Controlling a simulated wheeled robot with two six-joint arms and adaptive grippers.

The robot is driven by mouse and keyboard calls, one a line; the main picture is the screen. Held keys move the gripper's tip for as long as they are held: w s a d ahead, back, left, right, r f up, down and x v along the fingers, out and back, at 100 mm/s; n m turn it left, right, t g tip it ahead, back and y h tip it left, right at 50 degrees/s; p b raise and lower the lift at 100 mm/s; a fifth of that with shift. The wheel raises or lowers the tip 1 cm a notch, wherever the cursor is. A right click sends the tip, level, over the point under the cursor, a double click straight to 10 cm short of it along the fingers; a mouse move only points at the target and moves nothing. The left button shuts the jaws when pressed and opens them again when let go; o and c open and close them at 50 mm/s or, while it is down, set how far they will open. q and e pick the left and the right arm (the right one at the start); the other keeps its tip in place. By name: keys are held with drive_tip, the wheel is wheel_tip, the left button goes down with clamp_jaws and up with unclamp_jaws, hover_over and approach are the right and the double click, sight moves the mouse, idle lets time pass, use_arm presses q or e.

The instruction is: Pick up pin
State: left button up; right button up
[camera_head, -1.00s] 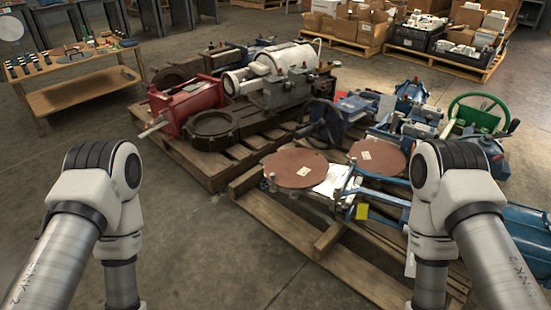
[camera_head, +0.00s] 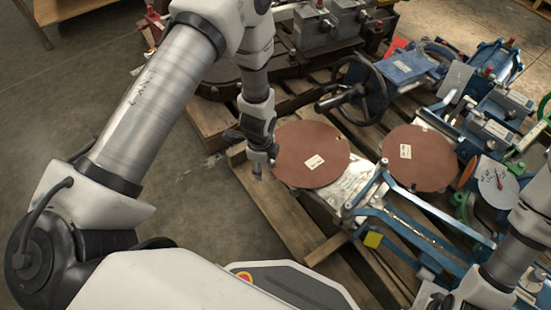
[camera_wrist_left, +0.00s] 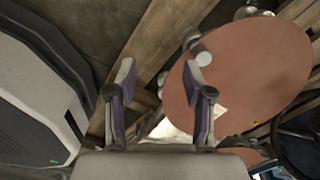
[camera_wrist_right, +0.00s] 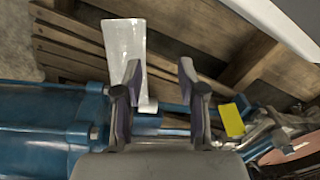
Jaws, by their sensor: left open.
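A short silver metal pin (camera_wrist_left: 201,52) stands out at the edge of a round reddish-brown disc (camera_wrist_left: 250,75) in the left wrist view. My left gripper (camera_wrist_left: 159,75) is open and empty; the pin lies just beyond and right of its right fingertip, apparently apart from it. In the head view, my left gripper (camera_head: 261,168) is at the left edge of the left disc (camera_head: 311,154), and the pin is hidden or too small to make out. My right gripper (camera_wrist_right: 159,72) is open with nothing clearly between its fingers, above a white sheet (camera_wrist_right: 125,50) and pallet boards.
A second disc (camera_head: 419,157) lies right of the first. A blue frame (camera_head: 430,230) crosses the wooden pallet (camera_head: 310,222). A black handwheel (camera_head: 357,90) stands behind the discs. Bare concrete floor (camera_head: 110,85) is clear at left.

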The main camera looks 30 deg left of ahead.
sight(272, 165)
use_arm(q)
drive_tip(key=w+r+m, duration=0.2)
drive_tip(key=w, duration=0.1)
drive_tip(key=w+r+m, duration=0.1)
drive_tip(key=m, duration=0.1)
drive_tip(key=shift+w, duration=0.35)
drive_tip(key=shift+w+f+m, duration=0.2)
drive_tip(key=shift+w+m, duration=0.15)
drive_tip(key=shift+m, duration=0.15)
wheel_tip(272, 165, down, 7)
drive_tip(key=b, duration=0.5)
drive_tip(key=shift+w+f, duration=0.15)
clamp_jaws()
